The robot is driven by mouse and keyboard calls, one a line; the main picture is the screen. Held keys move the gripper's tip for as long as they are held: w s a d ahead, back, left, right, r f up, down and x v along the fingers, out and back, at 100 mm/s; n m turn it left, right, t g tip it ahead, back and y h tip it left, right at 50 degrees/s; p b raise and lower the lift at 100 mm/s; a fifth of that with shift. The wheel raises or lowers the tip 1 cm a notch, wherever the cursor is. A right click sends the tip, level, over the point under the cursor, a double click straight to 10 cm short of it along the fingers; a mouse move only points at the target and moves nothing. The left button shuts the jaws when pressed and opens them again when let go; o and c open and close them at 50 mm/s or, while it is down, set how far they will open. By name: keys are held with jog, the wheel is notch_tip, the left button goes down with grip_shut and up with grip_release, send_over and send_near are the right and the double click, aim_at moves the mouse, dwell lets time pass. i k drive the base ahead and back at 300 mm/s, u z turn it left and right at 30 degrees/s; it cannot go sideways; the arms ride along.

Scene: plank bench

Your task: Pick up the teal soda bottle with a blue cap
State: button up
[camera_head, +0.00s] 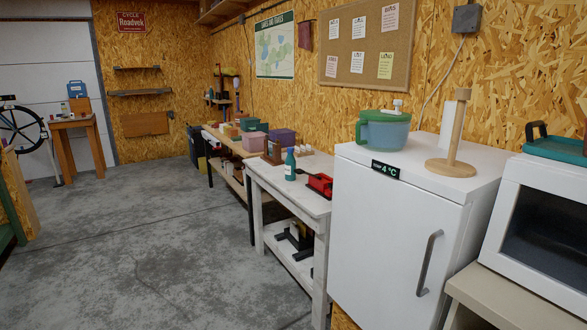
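A teal bottle (290,166) with a blue cap stands upright on the white bench (259,168), near its front left edge. It has a pale label band around its middle. A red object (320,184) with dark parts lies on the same bench to the right of the bottle, apart from it. My gripper is not in view.
A white fridge (395,235) stands right of the bench, carrying a teal jug (384,131) and a wooden stand (457,140). A microwave (541,230) is at far right. Tubs (252,141) stand behind the bottle. The concrete floor (150,240) left of the bench is clear.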

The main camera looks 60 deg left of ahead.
aim_at(291, 163)
jog(key=u, duration=0.1)
jog(key=k, duration=0.1)
jog(key=u, duration=1.85)
